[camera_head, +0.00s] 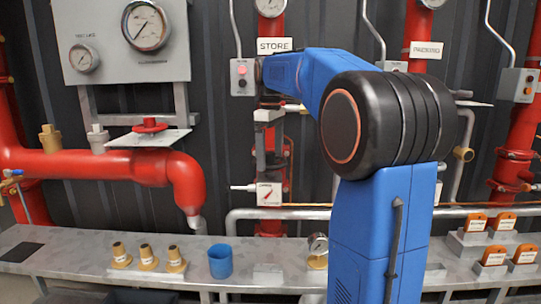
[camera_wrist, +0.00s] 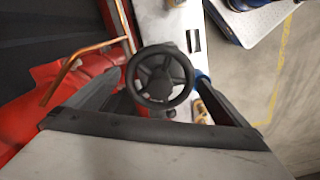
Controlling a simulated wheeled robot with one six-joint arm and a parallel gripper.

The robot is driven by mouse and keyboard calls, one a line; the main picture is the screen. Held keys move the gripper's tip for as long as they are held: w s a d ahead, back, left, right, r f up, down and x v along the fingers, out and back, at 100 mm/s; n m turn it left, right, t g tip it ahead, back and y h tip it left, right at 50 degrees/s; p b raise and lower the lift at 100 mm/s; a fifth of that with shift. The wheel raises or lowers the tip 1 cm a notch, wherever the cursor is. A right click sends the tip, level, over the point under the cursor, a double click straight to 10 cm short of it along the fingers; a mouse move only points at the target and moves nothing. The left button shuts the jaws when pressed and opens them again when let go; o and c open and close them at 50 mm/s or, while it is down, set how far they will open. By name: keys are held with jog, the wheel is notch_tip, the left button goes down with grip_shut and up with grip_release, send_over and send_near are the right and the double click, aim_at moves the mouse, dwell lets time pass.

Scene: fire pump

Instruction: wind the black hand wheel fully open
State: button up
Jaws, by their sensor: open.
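The black hand wheel (camera_wrist: 160,82) shows in the wrist view, nearly face on, with spokes and a central hub. My gripper (camera_wrist: 160,79) is open, with one finger on each side of the wheel in the picture. The wheel lies between and beyond the fingertips; I cannot tell whether either finger touches its rim. Red pipework shows behind and beside the wheel. In the head view my blue and black arm covers the middle right, and I cannot make out the black wheel or my gripper there.
A copper pipe (camera_wrist: 78,63) runs at the left of the wrist view. In the head view, a red hand wheel (camera_head: 150,126) sits above a pipe at left. A blue cup (camera_head: 220,262) and several brass fittings stand on the grey bench (camera_head: 75,262). A gauge panel (camera_head: 180,65) hangs upper left.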

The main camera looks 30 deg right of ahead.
jog(key=m, duration=0.6)
jog(key=shift+a+m, duration=0.1)
jog(key=shift+m, duration=0.2)
jog(key=c, duration=1)
jog(key=n, duration=0.6)
jog(key=shift+c, duration=0.2)
jog(key=shift+n, duration=1.1)
jog(key=n, duration=0.8)
jog(key=shift+w, duration=0.1)
